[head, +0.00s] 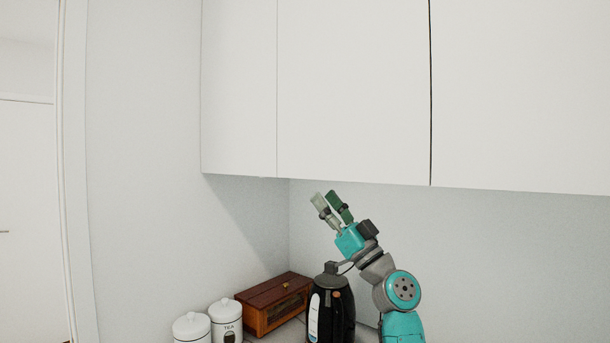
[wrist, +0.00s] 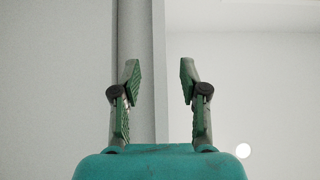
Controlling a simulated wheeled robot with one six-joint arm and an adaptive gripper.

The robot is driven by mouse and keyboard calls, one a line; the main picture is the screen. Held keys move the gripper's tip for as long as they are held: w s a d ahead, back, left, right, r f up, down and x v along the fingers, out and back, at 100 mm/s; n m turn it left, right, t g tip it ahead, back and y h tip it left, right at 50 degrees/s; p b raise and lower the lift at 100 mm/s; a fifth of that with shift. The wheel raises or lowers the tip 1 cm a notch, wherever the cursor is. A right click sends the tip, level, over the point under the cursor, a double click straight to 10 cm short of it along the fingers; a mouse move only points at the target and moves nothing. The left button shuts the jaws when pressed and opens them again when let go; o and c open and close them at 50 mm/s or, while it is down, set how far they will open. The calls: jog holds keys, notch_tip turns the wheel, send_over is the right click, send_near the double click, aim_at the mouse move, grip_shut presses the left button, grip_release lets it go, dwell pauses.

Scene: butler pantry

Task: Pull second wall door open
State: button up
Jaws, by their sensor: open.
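A row of plain white wall doors hangs across the top of the head view. It shows a narrow left panel (head: 238,90), a wide middle door (head: 352,90) and a right door (head: 520,95). I cannot tell for sure which counts as the second. A thin dark gap parts the middle and right doors; no handles show. My gripper (head: 325,196) is open and empty, pointing up and left, just below the middle door's lower edge in the picture. In the wrist view, my gripper (wrist: 160,62) has its fingers apart, with pale surfaces and a vertical grey edge behind.
Below stand a black kettle (head: 331,310), a brown wooden box (head: 273,305) and two white canisters, one plain (head: 191,328) and one marked TEA (head: 226,320). The kettle is close beside my arm. A white room door (head: 28,200) is at far left.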

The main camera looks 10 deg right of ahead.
aim_at(306, 174)
jog(key=x, duration=0.8)
jog(key=shift+w+a+r, duration=0.1)
jog(key=shift+w+r, duration=0.05)
jog(key=shift+r, duration=0.05)
grip_shut()
